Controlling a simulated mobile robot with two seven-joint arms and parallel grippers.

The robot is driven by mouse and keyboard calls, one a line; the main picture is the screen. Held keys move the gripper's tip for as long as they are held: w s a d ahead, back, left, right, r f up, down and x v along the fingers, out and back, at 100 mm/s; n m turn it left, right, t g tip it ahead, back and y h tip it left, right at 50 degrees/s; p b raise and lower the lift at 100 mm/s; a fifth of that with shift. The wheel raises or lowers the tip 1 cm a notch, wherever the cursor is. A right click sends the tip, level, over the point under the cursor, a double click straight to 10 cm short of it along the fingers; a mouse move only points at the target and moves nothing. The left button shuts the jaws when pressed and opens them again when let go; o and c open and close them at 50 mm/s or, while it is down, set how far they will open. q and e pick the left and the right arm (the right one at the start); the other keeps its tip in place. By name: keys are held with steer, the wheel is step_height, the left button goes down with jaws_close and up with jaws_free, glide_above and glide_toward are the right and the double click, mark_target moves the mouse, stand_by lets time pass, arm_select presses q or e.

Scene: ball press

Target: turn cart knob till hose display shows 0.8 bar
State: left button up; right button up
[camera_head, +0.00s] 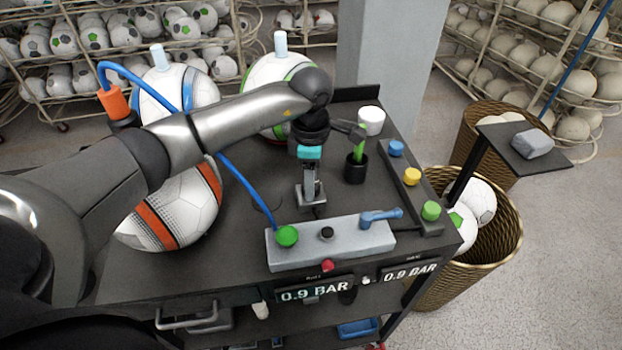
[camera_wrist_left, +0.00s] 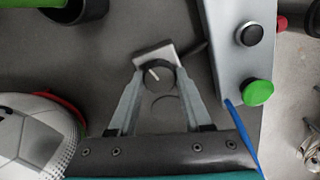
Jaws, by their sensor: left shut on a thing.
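The cart (camera_head: 245,225) has a black top. A dark round knob with a white pointer line (camera_wrist_left: 157,74) sits by a pale metal bracket in the left wrist view. My left gripper (camera_head: 312,196) points down at the cart top and is shut on the knob, one finger on each side; it also shows in the left wrist view (camera_wrist_left: 155,82). In the head view the gripper mostly hides the knob. Two displays on the cart's front edge, a left one (camera_head: 314,291) and a right one (camera_head: 410,272), both read 0.9 BAR. Their small labels are hard to read. My right gripper is not in view.
A grey block (camera_head: 335,242) with a green button, black knob and blue lever stands in front of the gripper. Balls, including an orange-striped one (camera_head: 180,208), sit at left. A black cup (camera_head: 355,168) and coloured buttons stand at right. A blue hose crosses the top.

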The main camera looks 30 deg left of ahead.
arm_select(q)
jaws_close()
steer(key=shift+n, duration=1.5)
steer(key=shift+n+b, duration=0.3)
steer(key=shift+n, duration=1.1)
steer(key=o, duration=1)
jaws_free()
steer(key=shift+o, duration=0.2)
